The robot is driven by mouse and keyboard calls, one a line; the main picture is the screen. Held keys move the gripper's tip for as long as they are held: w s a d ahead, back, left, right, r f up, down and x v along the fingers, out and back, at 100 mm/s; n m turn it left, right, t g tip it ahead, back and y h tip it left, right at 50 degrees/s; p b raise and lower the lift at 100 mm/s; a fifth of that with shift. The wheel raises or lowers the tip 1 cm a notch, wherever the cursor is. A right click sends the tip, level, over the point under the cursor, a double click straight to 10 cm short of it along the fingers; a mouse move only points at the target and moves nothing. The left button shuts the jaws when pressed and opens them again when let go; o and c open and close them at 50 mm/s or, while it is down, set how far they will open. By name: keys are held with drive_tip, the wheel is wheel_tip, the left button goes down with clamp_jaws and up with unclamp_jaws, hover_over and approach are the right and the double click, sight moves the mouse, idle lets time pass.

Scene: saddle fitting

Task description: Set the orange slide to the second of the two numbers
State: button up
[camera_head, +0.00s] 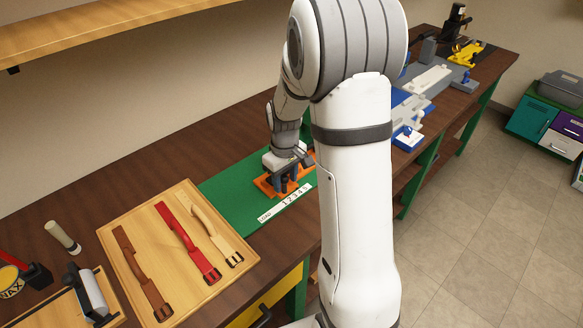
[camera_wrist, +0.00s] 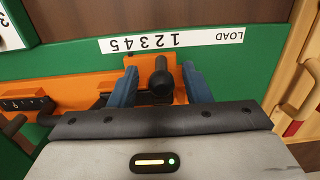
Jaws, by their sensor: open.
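The orange slide fixture (camera_head: 262,185) lies on a green mat, mostly under my gripper in the head view. In the wrist view, an orange plate (camera_wrist: 135,62) carries an upright dark knob (camera_wrist: 161,79). My gripper (camera_wrist: 159,72) is open, with one blue-grey finger on each side of the knob. I cannot tell whether either finger touches it. A white strip (camera_wrist: 200,40) reads LOAD and 1 to 5, upside down in the wrist view; the plate is below its numbers. The exact number it marks is unclear. The strip also shows in the head view (camera_head: 286,203).
A board (camera_head: 137,211) with several straps lies left of the green mat (camera_head: 227,190). In the wrist view, a dark numbered plate (camera_wrist: 27,103) sits on orange at left. Blue and white fixtures (camera_head: 408,135) stand farther along the bench. Part of another label (camera_wrist: 8,35) shows upper left.

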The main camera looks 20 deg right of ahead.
drive_tip(key=shift+r+p, duration=1.65)
drive_tip(key=shift+r, duration=1.1)
drive_tip(key=s+a+r+m+t, duration=0.1)
drive_tip(key=s+a+r+m, duration=0.1)
drive_tip(key=s+r, duration=0.5)
drive_tip(key=s+a+r+m+t, duration=0.2)
drive_tip(key=s+r, duration=0.5)
drive_tip(key=s, duration=0.6)
drive_tip(key=shift+a+r+m, duration=0.3)
drive_tip(key=shift+a+r, duration=0.05)
drive_tip(key=shift+c, duration=0.8)
